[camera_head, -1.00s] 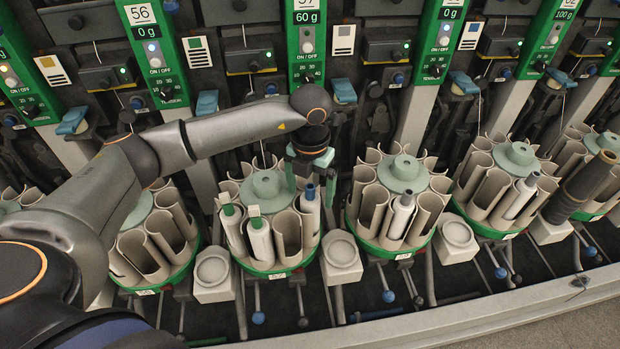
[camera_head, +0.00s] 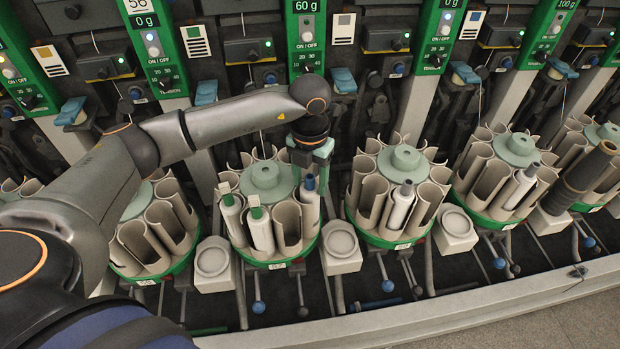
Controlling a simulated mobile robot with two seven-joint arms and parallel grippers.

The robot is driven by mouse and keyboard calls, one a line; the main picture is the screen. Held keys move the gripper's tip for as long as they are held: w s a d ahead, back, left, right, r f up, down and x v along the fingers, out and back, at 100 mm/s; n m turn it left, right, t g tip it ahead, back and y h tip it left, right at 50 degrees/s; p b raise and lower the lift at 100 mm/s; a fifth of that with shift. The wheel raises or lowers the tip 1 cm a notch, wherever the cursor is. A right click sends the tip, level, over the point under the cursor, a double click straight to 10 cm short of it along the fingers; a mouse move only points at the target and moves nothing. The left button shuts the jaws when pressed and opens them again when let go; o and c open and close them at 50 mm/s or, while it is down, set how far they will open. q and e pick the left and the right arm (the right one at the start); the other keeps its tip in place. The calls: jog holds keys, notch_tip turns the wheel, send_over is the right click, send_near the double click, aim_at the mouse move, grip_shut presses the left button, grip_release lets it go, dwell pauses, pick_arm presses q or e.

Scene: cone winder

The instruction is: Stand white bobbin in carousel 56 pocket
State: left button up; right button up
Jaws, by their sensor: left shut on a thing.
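My left gripper (camera_head: 311,172) reaches over the carousel (camera_head: 265,181) in the middle left and points down. Its green fingers are shut at the top of a white bobbin with a blue tip (camera_head: 309,208). This bobbin stands nearly upright at the right front of that carousel, its lower part among the beige pocket walls. Whether its foot rests in a pocket cannot be told. The carousel left of it (camera_head: 150,262) is partly behind my arm. A panel numbered 56 (camera_head: 150,45) stands at the upper left. The small carousel labels are too small to read.
Two white bobbins with green tips (camera_head: 261,232) stand in the same carousel. Further carousels (camera_head: 404,158) stand to the right, some with grey-tipped bobbins (camera_head: 401,206). Square holders (camera_head: 341,246) sit between carousels.

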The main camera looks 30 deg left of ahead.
pick_arm(q)
grip_shut()
jog(key=shift+r, duration=0.25)
jog(key=shift+r+p, duration=0.4)
jog(key=shift+r+p, duration=0.45)
jog(key=shift+r, duration=0.15)
jog(key=shift+s+a+r+p, duration=0.1)
jog(key=shift+s+r+p, duration=0.1)
jog(key=shift+r+p, duration=0.55)
jog(key=shift+s+a+r+p, duration=0.15)
jog(key=shift+r+p, duration=0.3)
jog(key=shift+r, duration=0.45)
